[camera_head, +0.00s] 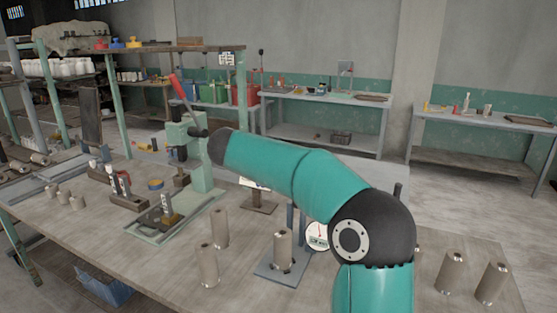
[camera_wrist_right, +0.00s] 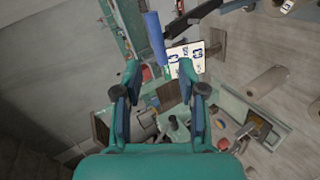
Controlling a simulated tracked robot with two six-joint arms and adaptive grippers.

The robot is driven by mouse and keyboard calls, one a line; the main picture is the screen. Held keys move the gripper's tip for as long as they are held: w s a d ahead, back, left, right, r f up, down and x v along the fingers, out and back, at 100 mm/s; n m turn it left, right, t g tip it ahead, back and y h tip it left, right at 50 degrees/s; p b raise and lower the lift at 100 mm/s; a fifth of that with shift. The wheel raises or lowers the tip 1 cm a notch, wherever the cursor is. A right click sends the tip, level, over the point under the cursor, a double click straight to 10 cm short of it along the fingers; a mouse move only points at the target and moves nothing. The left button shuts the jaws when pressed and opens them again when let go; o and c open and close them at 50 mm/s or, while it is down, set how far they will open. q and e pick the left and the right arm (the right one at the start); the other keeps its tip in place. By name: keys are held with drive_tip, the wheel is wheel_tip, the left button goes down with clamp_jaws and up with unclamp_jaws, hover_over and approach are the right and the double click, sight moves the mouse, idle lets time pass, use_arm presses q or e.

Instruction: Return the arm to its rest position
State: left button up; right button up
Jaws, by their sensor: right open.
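My right arm (camera_head: 290,165) is teal with black joints. In the head view it rises from the bottom right and reaches left across the bench (camera_head: 130,245), ending in front of the green press. Its gripper cannot be made out there. In the right wrist view my right gripper (camera_wrist_right: 158,70) is open, its two fingers well apart with nothing held between them. Beyond the fingers lie a white marked card (camera_wrist_right: 185,58), a blue bar (camera_wrist_right: 155,32) and bench fixtures. My left gripper is in neither view.
The green press (camera_head: 190,155) with a red lever stands close to the arm's end. Grey-brown cylinders (camera_head: 208,265) stand on the bench, one on a metal stand (camera_head: 270,268) beside a round dial (camera_head: 317,236) near my arm. More cylinders (camera_head: 452,272) stand right. Bare bench shows at front left.

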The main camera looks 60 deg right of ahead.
idle(0.4)
